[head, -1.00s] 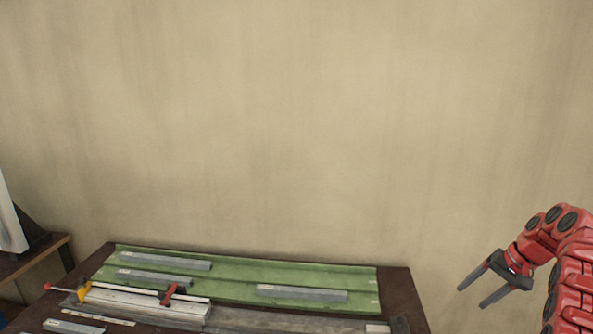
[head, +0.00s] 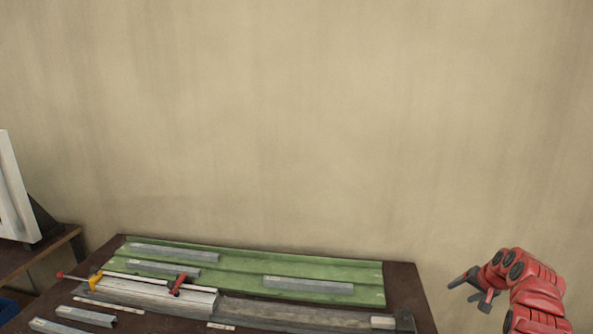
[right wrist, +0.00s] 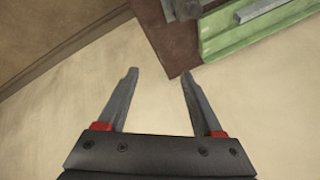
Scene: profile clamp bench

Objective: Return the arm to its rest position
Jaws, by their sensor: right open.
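My right gripper (head: 473,286) is at the right of the head view, off the bench's right edge, on a red arm. In the right wrist view its two grey fingers (right wrist: 158,78) are spread apart with nothing between them. The bench (head: 412,290) corner shows beyond the fingertips there. My left gripper is in no view.
A side table (head: 40,255) stands at left. Space right of the bench is clear.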

